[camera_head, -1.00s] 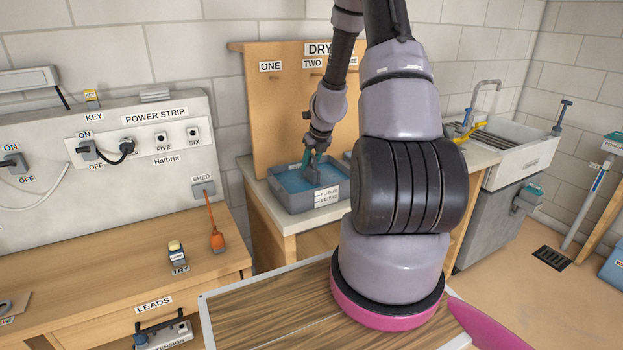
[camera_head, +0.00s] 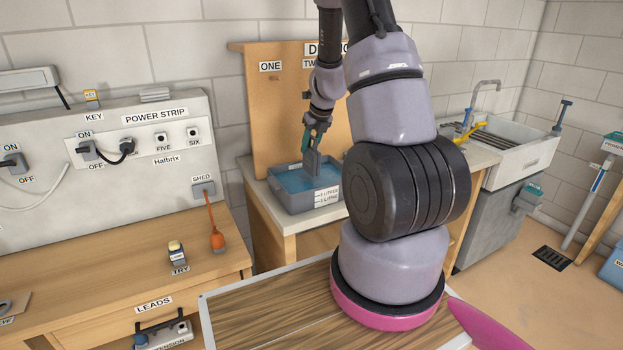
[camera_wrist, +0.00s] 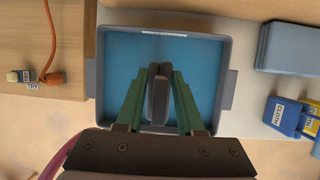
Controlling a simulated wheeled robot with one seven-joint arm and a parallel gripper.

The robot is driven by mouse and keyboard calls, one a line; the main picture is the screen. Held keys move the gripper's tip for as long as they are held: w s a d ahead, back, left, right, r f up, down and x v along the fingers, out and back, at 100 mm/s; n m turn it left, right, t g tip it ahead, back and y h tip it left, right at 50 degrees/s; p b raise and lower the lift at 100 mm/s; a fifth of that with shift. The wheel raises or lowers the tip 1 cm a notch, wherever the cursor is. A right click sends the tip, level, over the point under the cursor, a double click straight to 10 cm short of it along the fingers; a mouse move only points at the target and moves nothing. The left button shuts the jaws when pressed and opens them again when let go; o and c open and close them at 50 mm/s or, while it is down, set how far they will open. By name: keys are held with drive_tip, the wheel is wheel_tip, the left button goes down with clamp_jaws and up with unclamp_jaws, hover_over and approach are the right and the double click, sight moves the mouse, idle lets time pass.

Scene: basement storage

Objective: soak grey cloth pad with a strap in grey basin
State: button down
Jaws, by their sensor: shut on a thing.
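The grey cloth pad (camera_head: 313,163) is held upright between the green fingers of my gripper (camera_head: 315,140). The grey basin (camera_head: 306,202) holds blue water and has litre marks on its front. The pad hangs over the basin, its lower end at or just above the water; I cannot tell if it touches. In the wrist view my gripper (camera_wrist: 159,78) is shut on the pad (camera_wrist: 160,98), seen edge-on inside the outline of the basin (camera_wrist: 91,78). The strap cannot be made out.
A grey block (camera_wrist: 290,45) and blue labelled items (camera_wrist: 284,116) lie right of the basin. A board marked ONE (camera_head: 262,100) stands behind it. A sink (camera_head: 530,155) is at the right.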

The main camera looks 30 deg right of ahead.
drive_tip(key=shift+r, duration=2.85)
